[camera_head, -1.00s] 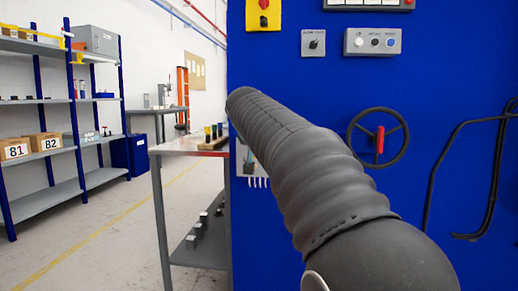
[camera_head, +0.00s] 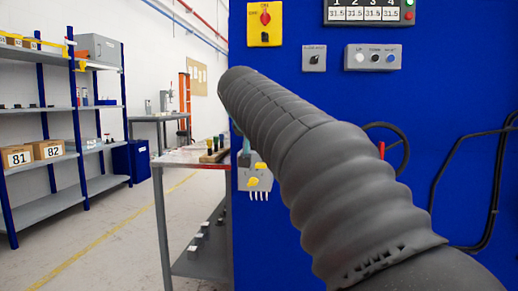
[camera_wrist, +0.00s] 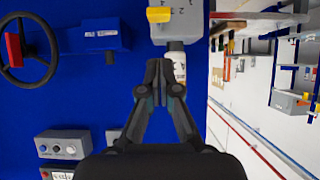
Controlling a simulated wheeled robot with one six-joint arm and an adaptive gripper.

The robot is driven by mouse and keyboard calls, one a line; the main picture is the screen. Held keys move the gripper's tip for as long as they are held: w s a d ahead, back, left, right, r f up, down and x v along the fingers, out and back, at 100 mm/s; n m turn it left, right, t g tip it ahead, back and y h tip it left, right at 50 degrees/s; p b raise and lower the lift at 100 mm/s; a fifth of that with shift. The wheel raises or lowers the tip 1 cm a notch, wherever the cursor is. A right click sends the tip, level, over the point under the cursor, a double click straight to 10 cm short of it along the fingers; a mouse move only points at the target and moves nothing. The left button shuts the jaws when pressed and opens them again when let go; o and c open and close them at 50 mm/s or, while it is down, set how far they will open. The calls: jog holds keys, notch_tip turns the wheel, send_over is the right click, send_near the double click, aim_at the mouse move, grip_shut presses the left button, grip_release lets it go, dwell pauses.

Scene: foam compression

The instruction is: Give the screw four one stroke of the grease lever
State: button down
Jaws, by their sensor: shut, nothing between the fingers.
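A grey box (camera_head: 251,177) with small yellow levers (camera_head: 254,181) is on the blue machine front in the head view, partly behind my arm; thin pale lines hang below it. The wrist view, turned upside down, shows the box (camera_wrist: 184,24) at the top edge with one yellow lever (camera_wrist: 159,14) and a printed 2. A pale cylinder (camera_wrist: 179,62) adjoins the box there. My gripper (camera_wrist: 160,66) is shut and empty, its tips overlapping the cylinder's edge in that picture; contact cannot be told. Its tips are hidden in the head view. Which lever serves screw four cannot be read.
The blue panel holds a yellow switch plate with a red knob (camera_head: 265,17), a four-number display (camera_head: 365,13), a button box (camera_head: 373,57) and a handwheel (camera_head: 401,136). A blue block (camera_wrist: 101,34) is near the grease box. A table (camera_head: 172,157) stands left.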

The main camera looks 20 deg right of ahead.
jog(key=shift+v, duration=1.95)
jog(key=shift+w+r, duration=0.1)
jog(key=s+a+f+n+g+y, duration=0.1)
jog(key=s+a+f+n, duration=0.1)
jog(key=f, duration=0.6)
jog(key=s+a+f+n+g+y, duration=0.2)
jog(key=s+f+n, duration=0.1)
jog(key=f, duration=0.5)
jog(key=s+a+f+g+y+p, duration=0.1)
jog(key=s+f, duration=0.8)
jog(key=s, duration=0.3)
jog(key=s+a+f+g+y+p, duration=0.1)
jog(key=s+f+p, duration=0.1)
jog(key=s+f, duration=0.7)
jog(key=s, duration=0.4)
jog(key=shift+s, duration=0.2)
jog(key=shift+a, duration=0.15)
